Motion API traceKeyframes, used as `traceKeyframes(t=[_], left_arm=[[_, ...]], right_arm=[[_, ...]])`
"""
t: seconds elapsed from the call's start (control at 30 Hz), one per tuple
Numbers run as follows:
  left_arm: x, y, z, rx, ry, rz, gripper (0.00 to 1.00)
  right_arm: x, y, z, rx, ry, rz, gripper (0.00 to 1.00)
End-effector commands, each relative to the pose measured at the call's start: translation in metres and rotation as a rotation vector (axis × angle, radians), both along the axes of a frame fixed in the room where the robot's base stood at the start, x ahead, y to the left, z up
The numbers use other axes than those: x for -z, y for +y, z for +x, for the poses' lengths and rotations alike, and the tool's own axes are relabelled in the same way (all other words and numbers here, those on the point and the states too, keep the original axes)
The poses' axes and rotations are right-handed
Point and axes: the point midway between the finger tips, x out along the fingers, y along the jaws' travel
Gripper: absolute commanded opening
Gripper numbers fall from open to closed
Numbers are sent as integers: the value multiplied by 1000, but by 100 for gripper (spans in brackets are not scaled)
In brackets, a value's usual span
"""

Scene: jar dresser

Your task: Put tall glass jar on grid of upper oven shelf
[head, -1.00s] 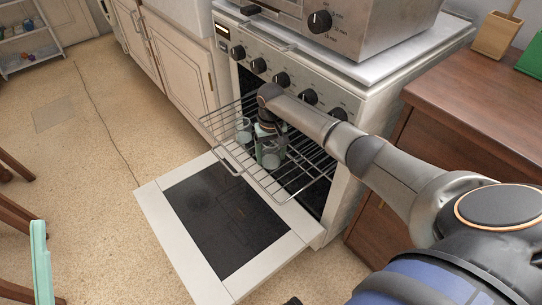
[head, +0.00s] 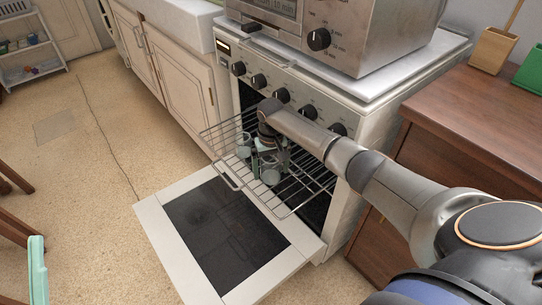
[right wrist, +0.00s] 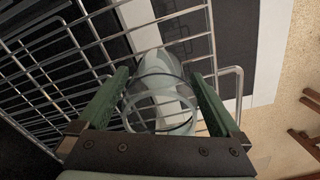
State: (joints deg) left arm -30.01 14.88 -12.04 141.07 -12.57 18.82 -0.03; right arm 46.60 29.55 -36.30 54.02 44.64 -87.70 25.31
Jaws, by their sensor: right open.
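A tall clear glass jar (head: 270,173) stands on the wire grid (head: 285,209) of the pulled-out upper oven shelf. The right wrist view shows this jar (right wrist: 160,95) between my two green fingers, with its round mouth towards the camera. My right gripper (head: 268,163) is over the grid, pointing down; it also shows in the right wrist view (right wrist: 165,95). It is open, with its fingers on either side of the jar and gaps visible.
The oven door (head: 235,240) is folded down below the shelf. The stove front with knobs (head: 282,95) rises behind my right arm. A wooden cabinet (head: 480,115) stands on the right. Several brown chair legs (head: 17,225) are at the left; the floor between is clear.

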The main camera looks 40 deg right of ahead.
Motion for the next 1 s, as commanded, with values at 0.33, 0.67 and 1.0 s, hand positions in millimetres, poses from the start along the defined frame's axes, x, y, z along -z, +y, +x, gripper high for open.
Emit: traceKeyframes(t=[0.33,0.67,1.0], left_arm=[[73,8,36,-63,347,-1,50],[154,13,43,-108,686,2,50],[217,15,31,-132,941,9,50]], right_arm=[[-39,0,1,0,-2,0,100],[-81,0,0,0,-1,1,100],[-113,0,0,0,0,1,100]])
